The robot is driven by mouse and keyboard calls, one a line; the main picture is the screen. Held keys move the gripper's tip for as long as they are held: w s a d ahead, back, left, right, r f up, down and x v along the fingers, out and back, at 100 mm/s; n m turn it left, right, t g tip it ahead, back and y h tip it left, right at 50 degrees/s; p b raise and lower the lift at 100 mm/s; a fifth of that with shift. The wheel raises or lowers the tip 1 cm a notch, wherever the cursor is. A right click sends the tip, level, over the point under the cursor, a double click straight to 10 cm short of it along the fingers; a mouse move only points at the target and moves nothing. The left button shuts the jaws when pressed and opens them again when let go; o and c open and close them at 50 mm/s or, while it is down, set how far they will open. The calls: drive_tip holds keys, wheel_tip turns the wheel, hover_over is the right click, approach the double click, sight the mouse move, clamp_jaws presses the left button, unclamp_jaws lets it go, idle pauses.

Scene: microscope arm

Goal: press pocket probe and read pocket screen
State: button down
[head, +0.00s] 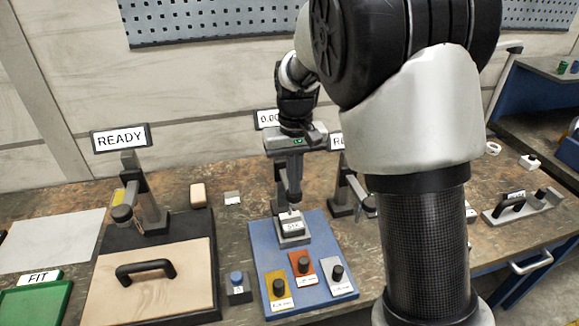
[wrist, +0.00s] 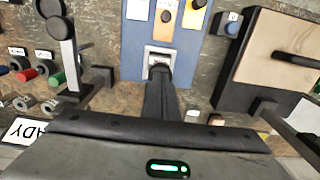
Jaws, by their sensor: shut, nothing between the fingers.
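My gripper (head: 294,203) is shut and empty, pointing down over a small grey block (head: 291,229) at the back of a blue board (head: 262,262). The block has a white label, too small to read surely. In the wrist view my fingertips (wrist: 160,70) overlap the block (wrist: 160,54); I cannot tell if they touch it. Behind my arm, a small screen (head: 268,119) shows what looks like "0.00", its right part hidden. Which part is the pocket probe is not clear from the pictures.
Yellow, orange and grey plates with black knobs (head: 303,265) sit on the blue board's front. Left are a blue button (head: 237,279), a wooden panel (head: 155,292) with a black handle, and a READY screen (head: 121,138). Another stand (head: 342,198) is close on the right.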

drive_tip(key=shift+r+p, duration=2.1)
drive_tip(key=shift+r, duration=0.95)
wheel_tip(320, 180, up, 17)
drive_tip(key=shift+r+p, duration=0.15)
drive_tip(key=shift+p, duration=0.2)
